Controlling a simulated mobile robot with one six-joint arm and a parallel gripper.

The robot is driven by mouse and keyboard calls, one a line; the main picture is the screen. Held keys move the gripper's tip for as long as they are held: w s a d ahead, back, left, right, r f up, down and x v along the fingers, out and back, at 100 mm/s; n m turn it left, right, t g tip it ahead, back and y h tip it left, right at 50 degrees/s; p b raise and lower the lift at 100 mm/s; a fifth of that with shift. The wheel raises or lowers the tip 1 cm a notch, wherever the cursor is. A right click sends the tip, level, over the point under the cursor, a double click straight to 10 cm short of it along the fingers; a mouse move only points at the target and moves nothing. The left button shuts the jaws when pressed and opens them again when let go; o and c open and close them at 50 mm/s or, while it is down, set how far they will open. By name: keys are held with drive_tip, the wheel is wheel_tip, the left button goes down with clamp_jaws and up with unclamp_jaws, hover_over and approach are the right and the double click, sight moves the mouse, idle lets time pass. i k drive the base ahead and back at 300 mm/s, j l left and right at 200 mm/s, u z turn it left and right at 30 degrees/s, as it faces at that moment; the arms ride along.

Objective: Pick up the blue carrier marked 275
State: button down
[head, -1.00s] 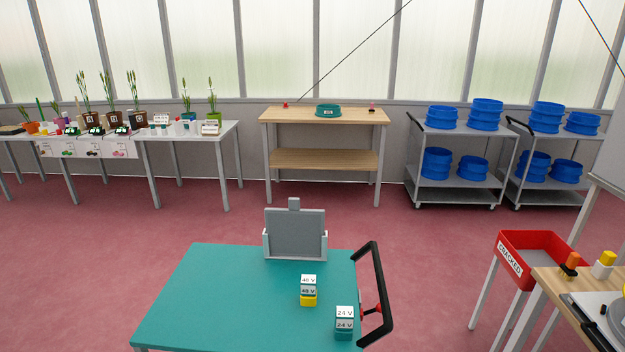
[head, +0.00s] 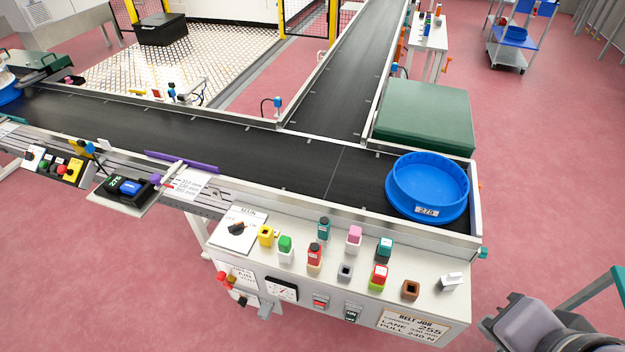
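The blue carrier marked 275 (head: 428,188) is a round, open blue tub with a wide base flange and a white label on its front. It stands upright on the near right end of the black conveyor belt, beside the end rail. A grey and black part of my arm shows at the bottom right, apart from the carrier. The fingertips of my gripper cannot be made out there. Nothing is seen holding the carrier.
A control panel (head: 335,262) with several coloured buttons and blocks fronts the belt below the carrier. A dark green box (head: 425,115) stands behind the carrier. Metal rails edge the belt. A second belt (head: 345,90) runs away to the back. Open red floor lies to the right.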

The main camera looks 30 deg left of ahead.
sight(427, 188)
drive_tip(key=u, duration=0.45)
drive_tip(key=i+j, duration=0.15)
drive_tip(key=i, duration=0.35)
drive_tip(key=i+j, duration=0.15)
drive_tip(key=i, duration=0.35)
